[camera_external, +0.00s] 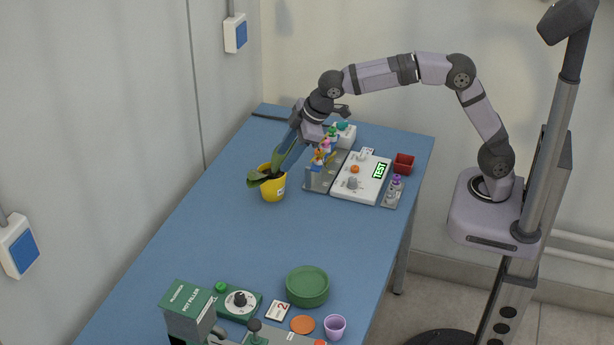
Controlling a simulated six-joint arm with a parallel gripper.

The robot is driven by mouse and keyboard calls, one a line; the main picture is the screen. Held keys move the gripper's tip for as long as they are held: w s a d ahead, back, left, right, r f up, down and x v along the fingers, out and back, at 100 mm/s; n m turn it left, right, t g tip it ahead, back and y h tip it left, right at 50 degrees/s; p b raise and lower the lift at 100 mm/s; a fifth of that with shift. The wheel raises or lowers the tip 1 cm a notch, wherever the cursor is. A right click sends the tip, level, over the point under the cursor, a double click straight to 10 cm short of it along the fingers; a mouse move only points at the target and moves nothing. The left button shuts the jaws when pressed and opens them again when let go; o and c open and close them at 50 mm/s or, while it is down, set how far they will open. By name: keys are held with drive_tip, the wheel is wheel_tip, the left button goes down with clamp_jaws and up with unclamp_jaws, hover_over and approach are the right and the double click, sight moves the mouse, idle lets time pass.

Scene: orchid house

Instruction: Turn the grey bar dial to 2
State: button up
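A white panel (372,191) with a lit green "TEST" display lies on the far part of the blue table. A small grey knob (352,183) sits on its lower left part, with an orange knob (354,169) just above it. A green box (222,303) near the front carries a dark knob (240,299) on a pale round dial. I cannot tell for sure which is the grey bar dial, and no setting is readable. My gripper (312,133) is above the far left of the panel, apart from both knobs; its fingers are too small and overlapped to read.
A yellow pot (273,188) with a leafy plant stands left of the panel. A red box (403,164) is at the right edge. Green dishes (307,282), a "2" card (278,310) and a purple cup (335,326) sit in front. The middle table is clear.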

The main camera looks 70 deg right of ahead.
drive_tip(key=w+d+r+n+p, duration=0.15)
drive_tip(key=d+r+p, duration=0.3)
drive_tip(key=d, duration=0.75)
drive_tip(key=n+g+b, duration=0.2)
drive_tip(key=n+g, duration=0.3)
hover_over(353, 179)
drive_tip(key=shift+h, duration=0.4)
wheel_tip(353, 179, down, 16)
drive_tip(key=shift+w+f, duration=0.15)
drive_tip(key=shift+f, duration=0.1)
drive_tip(key=shift+f+g, duration=0.15)
drive_tip(key=shift+g, duration=0.15)
drive_tip(key=shift+s+f+n+p, duration=0.25)
drive_tip(key=shift+f+p, duration=0.2)
drive_tip(key=shift+f, duration=0.3)
drive_tip(key=shift+w+f+p, duration=0.15)
drive_tip(key=shift+f+p, duration=0.55)
drive_tip(key=shift+f, duration=2.2)
clamp_jaws()
